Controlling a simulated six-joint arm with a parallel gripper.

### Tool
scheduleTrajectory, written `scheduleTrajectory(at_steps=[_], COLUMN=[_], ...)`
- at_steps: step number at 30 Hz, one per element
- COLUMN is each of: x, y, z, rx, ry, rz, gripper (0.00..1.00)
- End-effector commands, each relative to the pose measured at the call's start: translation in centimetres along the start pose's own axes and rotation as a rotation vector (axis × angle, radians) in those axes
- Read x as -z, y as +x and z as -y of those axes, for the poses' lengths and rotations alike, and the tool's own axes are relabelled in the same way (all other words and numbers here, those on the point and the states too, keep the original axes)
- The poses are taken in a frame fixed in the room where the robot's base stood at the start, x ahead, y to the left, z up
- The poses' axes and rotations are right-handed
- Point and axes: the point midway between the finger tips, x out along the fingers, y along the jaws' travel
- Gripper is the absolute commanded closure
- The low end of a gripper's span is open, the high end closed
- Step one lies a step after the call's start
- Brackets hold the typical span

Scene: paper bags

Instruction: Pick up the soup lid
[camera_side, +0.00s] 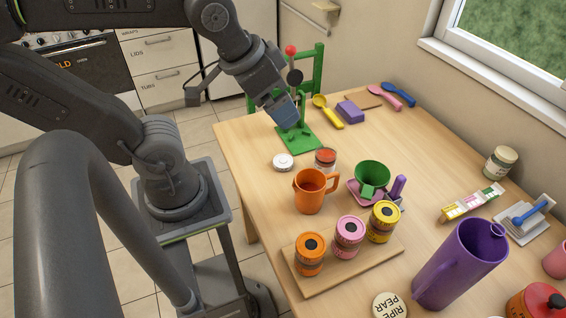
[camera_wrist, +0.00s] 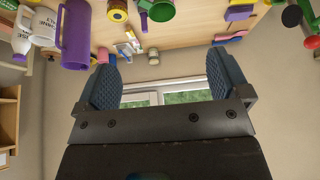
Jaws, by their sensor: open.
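A small white round lid (camera_side: 283,162) lies flat on the table, left of a glass jar with a red top (camera_side: 325,160); I cannot read a soup label on it. Another round lid marked "RIPE PEAR" (camera_side: 389,305) lies at the front edge. My gripper (camera_side: 283,111) is above the green stand's base at the table's far left, beyond and above the white lid. In the wrist view my gripper (camera_wrist: 160,62) has its two blue fingers wide apart with nothing between them. I cannot make out the white lid in the wrist view.
A green stand (camera_side: 298,138) is close beside my gripper. An orange mug (camera_side: 311,190) and green funnel (camera_side: 372,176) stand nearer. A wooden board (camera_side: 330,277) holds orange, pink and yellow tins. A purple jug (camera_side: 460,263) is at right. The table left of the white lid is clear.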

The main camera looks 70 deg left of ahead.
Motion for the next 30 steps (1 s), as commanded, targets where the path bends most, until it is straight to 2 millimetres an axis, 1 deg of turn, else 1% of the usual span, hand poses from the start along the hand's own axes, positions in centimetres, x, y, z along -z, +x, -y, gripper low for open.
scheduleTrajectory(at_steps=[5,8,11,13,16,18,20,21,24,27,30], x=[0.3,1.2,2.4,3.1,3.6,3.5,3.2,2.9,1.7,0.4,-0.7], y=[0.4,1.8,4.2,6.4,9.5,11.9,13.9,15.2,18.2,20.5,22.0], z=[0.3,1.2,3.0,4.7,7.3,9.3,11.0,12.1,14.7,16.6,17.8], rx=[0.007,0.026,0.056,0.08,0.113,0.135,0.152,0.163,0.187,0.204,0.215], ry=[-0.019,-0.077,-0.178,-0.262,-0.387,-0.473,-0.547,-0.595,-0.707,-0.794,-0.851], rz=[0.013,0.05,0.11,0.157,0.221,0.265,0.303,0.326,0.379,0.419,0.445], gripper=[0.06,0.06,0.06,0.06,0.06,0.06,0.06,0.06,0.06,0.06,0.06])
